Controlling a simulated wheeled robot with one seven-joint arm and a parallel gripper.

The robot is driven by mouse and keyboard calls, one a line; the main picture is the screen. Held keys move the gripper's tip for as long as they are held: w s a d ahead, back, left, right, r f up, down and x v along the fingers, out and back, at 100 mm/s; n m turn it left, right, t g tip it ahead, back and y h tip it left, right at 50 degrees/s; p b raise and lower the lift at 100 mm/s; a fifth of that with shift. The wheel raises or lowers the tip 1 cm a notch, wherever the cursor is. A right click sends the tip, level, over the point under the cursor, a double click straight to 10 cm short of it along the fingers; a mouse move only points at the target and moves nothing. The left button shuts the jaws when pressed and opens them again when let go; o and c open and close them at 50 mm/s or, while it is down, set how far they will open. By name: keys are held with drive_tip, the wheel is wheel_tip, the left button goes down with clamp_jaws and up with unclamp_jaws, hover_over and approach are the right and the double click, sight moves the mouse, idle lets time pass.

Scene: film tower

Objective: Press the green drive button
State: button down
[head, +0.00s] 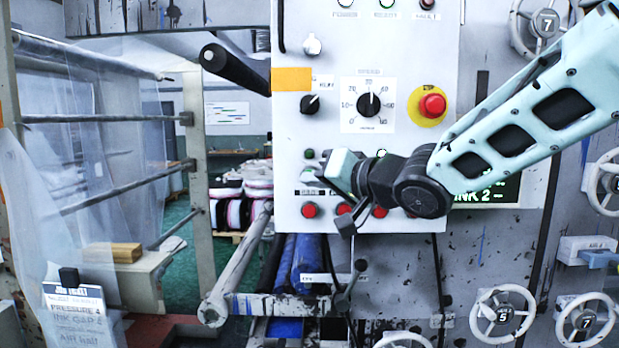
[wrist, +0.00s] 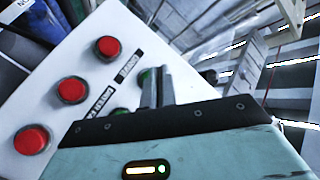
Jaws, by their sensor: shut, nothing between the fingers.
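My gripper (head: 326,171) is at the lower left of the white control panel (head: 290,125), in front of its rows of buttons. In the wrist view its two fingers (wrist: 157,75) are together with nothing between them. A green button (wrist: 146,80) lies right beside the fingertips, partly hidden by them. Another green button (wrist: 119,112) is partly covered by the gripper body. In the head view a green button (head: 309,154) shows just above and left of the gripper. I cannot read which is the drive button, nor tell whether the fingers touch one.
Red buttons (head: 309,210) line the panel's bottom; they also show in the wrist view (wrist: 70,90). A red stop button on yellow (head: 432,105) and a dial (head: 368,104) are higher up. Handwheels (head: 503,312) are at the lower right.

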drive_tip(key=shift+w, duration=0.15)
idle(0.7)
drive_tip(key=shift+w+p, duration=0.3)
drive_tip(key=shift+p, duration=0.05)
